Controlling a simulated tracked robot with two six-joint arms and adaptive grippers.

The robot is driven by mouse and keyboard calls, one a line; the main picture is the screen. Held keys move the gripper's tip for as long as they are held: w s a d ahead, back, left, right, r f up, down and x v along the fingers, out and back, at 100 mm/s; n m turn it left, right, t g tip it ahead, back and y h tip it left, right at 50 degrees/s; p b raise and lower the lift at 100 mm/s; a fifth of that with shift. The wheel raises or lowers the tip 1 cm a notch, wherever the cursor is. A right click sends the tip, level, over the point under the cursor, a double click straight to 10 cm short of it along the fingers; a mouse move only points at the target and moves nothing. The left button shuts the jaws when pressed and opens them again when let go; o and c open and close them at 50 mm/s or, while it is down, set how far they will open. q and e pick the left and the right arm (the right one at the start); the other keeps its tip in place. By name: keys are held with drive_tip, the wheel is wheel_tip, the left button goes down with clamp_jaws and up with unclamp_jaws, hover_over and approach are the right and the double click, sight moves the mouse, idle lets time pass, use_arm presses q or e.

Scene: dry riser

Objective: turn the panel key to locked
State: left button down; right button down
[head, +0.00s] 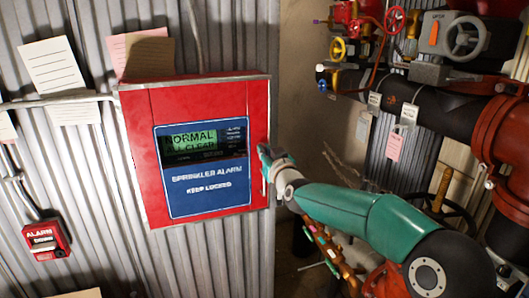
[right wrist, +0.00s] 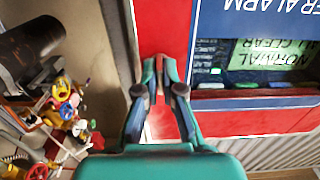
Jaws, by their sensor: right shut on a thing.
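The red sprinkler alarm panel (head: 138,150) hangs on the corrugated wall in the head view, with a blue face marked "KEEP LOCKED". Its green display (head: 190,141) reads "NORMAL ALL CLEAR". My right gripper (head: 265,165) is at the panel's right side edge, its fingers against that side. In the right wrist view the fingers (right wrist: 161,68) close together at the red side of the panel (right wrist: 168,28), shut on the panel key. The key itself is hidden by the fingers, so its turn position cannot be told. My left gripper is not in view.
A small red alarm box (head: 45,240) is on the wall at lower left. Paper notes (head: 52,66) hang above it. Dark pipes (head: 430,108), valves and a handwheel (head: 465,38) crowd the right side, behind my right arm.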

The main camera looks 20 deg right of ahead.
drive_tip(key=shift+a+f, duration=0.1)
drive_tip(key=shift+f, duration=0.25)
drive_tip(key=c, duration=1.3)
unclamp_jaws()
drive_tip(key=shift+w, duration=0.15)
drive_tip(key=shift+r, duration=0.15)
drive_tip(key=shift+r, duration=0.1)
drive_tip(key=shift+s, duration=0.2)
drive_tip(key=s, duration=1.1)
drive_tip(key=shift+s+d, duration=0.3)
drive_tip(key=shift+s, duration=0.05)
